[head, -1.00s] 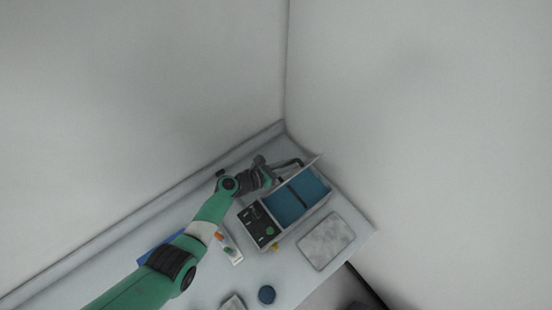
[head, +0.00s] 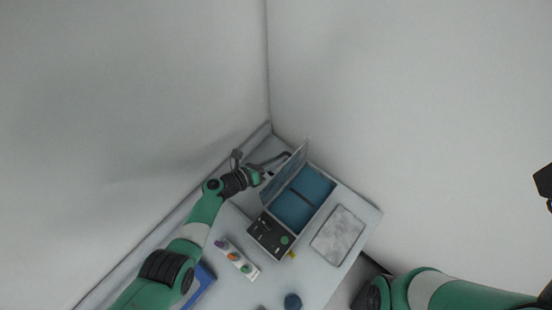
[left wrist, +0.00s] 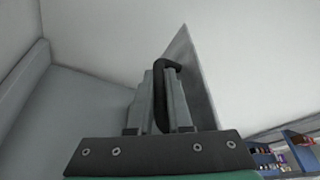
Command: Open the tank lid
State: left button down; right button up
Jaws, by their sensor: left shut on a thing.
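The tank (head: 318,210) is a light box with a blue interior, on the bench at the centre. Its grey lid (head: 284,176) stands raised along the tank's far left side, its inner face showing, and the tank is uncovered. My left gripper (head: 264,175) is at the lid's outer side. In the left wrist view the lid (left wrist: 196,75) is a tilted panel, and its black handle (left wrist: 169,66) is between the gripper's closed fingers (left wrist: 160,95).
A black control panel (head: 268,235) adjoins the tank's front. A grey marbled plate (head: 338,235) lies to its right. A white strip with coloured knobs (head: 237,259), a blue tray (head: 203,284) and a dark blue round object (head: 292,301) are nearer. Walls rise close behind.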

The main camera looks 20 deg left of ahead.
pick_arm(q)
jog(key=c, duration=1.1)
grip_release()
jog(key=shift+d+f, duration=0.1)
jog(key=shift+d, duration=0.05)
jog(key=shift+s+a+r+p, duration=0.3)
jog(key=shift+p, duration=0.1)
jog(key=p+v, duration=0.5)
jog(key=v, duration=0.5)
jog(key=shift+s+a, duration=0.25)
jog(key=shift+s, duration=0.05)
